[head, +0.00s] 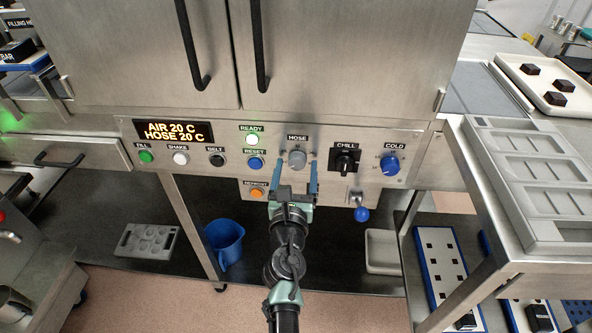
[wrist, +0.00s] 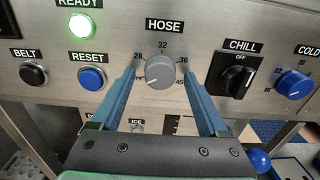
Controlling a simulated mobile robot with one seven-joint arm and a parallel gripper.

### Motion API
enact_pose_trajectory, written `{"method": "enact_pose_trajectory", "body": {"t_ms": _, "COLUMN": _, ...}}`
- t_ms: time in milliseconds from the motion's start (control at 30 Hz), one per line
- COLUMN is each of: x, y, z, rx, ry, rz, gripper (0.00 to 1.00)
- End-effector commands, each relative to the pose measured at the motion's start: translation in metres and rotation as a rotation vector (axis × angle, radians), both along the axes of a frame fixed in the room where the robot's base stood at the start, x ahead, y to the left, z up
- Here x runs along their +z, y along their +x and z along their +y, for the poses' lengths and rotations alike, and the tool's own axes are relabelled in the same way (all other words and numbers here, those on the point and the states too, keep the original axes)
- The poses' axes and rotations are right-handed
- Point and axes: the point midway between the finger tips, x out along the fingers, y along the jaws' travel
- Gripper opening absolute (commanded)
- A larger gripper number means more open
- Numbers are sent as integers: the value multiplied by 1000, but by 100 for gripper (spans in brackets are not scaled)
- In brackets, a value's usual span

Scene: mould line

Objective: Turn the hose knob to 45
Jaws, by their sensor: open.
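The hose knob (head: 297,158) is a round grey dial under the HOSE label on the steel panel. In the wrist view the knob (wrist: 160,72) has scale marks 28, 32, 36 and 45 around it, and a pale pointer line seems to point to the lower left. My gripper (head: 297,170) is open, with its blue fingers on either side of the knob. In the wrist view the fingertips (wrist: 158,72) flank the knob with small gaps; contact cannot be made out. The display (head: 173,131) reads AIR 20 C, HOSE 20 C.
The black CHILL switch (head: 345,162) at OFF and the blue COLD knob (head: 390,165) are to the right. The blue RESET button (head: 255,163) and lit READY lamp (head: 252,140) are to the left. A blue-ended lever (head: 361,213) and orange DEFROST button (head: 257,192) sit below.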

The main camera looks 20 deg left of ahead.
Motion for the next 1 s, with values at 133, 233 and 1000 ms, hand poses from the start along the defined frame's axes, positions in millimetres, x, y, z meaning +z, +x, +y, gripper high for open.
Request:
{"method": "enact_pose_trajectory", "body": {"t_ms": 133, "x": 0, "y": 0, "z": 0, "rx": 0, "ry": 0, "rz": 0, "gripper": 67}}
{"method": "enact_pose_trajectory", "body": {"t_ms": 233, "x": 0, "y": 0, "z": 0, "rx": 0, "ry": 0, "rz": 0, "gripper": 49}}
{"method": "enact_pose_trajectory", "body": {"t_ms": 1000, "x": -1, "y": -1, "z": 1, "rx": 1, "ry": 108, "rz": 32, "gripper": 0}}
